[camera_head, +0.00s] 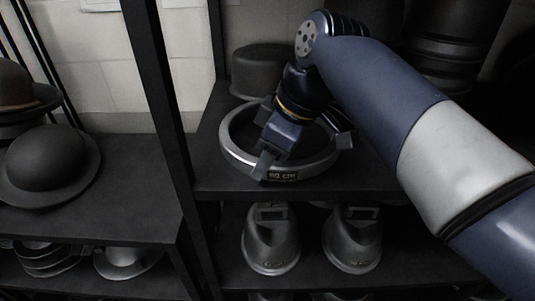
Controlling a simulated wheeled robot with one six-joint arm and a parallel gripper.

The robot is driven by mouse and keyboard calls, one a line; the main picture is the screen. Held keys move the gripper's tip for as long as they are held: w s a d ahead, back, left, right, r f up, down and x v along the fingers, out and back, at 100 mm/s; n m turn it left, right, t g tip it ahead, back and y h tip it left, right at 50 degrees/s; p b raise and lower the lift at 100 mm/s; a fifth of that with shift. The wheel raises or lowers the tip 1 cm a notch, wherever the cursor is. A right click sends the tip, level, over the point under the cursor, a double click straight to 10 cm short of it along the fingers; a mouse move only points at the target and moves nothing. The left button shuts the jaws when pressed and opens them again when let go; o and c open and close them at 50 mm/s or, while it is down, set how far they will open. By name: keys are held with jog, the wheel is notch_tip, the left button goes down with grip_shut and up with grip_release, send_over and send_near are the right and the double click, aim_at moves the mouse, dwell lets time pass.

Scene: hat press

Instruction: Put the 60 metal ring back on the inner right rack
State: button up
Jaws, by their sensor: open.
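The metal ring (231,154), a silvery oval band labelled "60 cm" on its front, lies flat on the upper shelf of the dark rack (222,184). My gripper (304,151) is above the ring, reaching down from the right. Its jaws are open wide, with one finger at the ring's front edge beside the label and the other by its right side. I cannot tell whether the fingers touch the band. My wrist hides part of the ring's middle and back.
A dark hat block (258,72) stands behind the ring. Two grey metal moulds (270,240) (352,240) sit on the shelf below. A dark rack post (160,90) stands left of the ring. A bowler hat (48,163) rests on the left shelf.

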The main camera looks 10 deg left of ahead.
jog(key=shift+b+v, duration=0.4)
jog(key=shift+v, duration=3.35)
jog(key=shift+c, duration=0.5)
